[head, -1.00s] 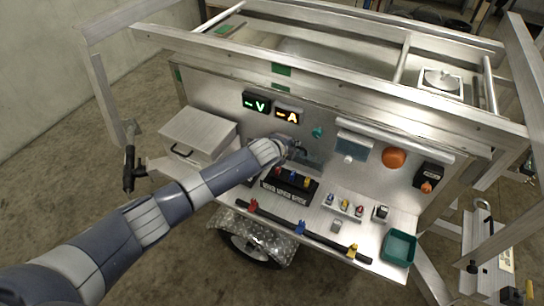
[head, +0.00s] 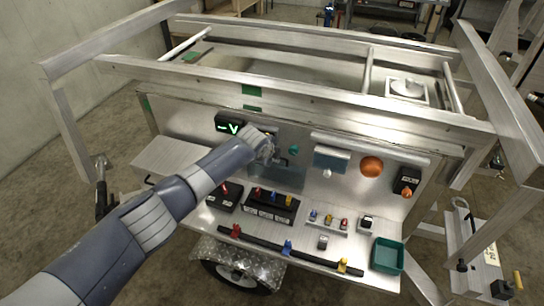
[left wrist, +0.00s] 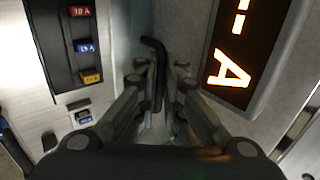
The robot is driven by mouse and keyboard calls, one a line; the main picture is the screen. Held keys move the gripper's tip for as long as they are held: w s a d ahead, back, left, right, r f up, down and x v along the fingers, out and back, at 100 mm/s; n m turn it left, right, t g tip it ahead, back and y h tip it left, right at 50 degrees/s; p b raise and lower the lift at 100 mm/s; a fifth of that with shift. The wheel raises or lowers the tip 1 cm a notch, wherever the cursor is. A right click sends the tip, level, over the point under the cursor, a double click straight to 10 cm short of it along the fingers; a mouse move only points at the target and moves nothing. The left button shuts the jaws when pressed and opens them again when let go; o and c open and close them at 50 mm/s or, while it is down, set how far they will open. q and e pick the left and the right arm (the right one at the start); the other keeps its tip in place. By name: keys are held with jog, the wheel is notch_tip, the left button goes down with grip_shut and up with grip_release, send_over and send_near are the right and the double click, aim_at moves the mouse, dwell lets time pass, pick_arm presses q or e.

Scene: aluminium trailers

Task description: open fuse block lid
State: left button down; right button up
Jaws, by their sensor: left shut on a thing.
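The black fuse block (head: 270,207) sits on the trailer's shelf, with its red, blue and yellow fuses exposed. Its smoky see-through lid (head: 291,178) appears raised against the panel above the fuses. My left gripper (head: 268,150) is at the upper left of the lid, and my arm hides part of that area. In the left wrist view my left gripper (left wrist: 158,100) is shut on a bent black handle (left wrist: 154,62), which appears to be the lid's. The fuse block (left wrist: 68,45) shows at left in that view. My right gripper is not in view.
An amber meter (left wrist: 232,55) is close beside the gripper; a green meter (head: 229,124) is left of the arm. A teal knob (head: 293,149) is just right of the gripper. A black rail with clamps (head: 310,259) and a green bin (head: 387,255) line the front.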

pick_arm(q)
jog(key=shift+w+a+r, duration=0.2)
jog(key=c, duration=1.7)
grip_release()
jog(key=shift+s, duration=0.2)
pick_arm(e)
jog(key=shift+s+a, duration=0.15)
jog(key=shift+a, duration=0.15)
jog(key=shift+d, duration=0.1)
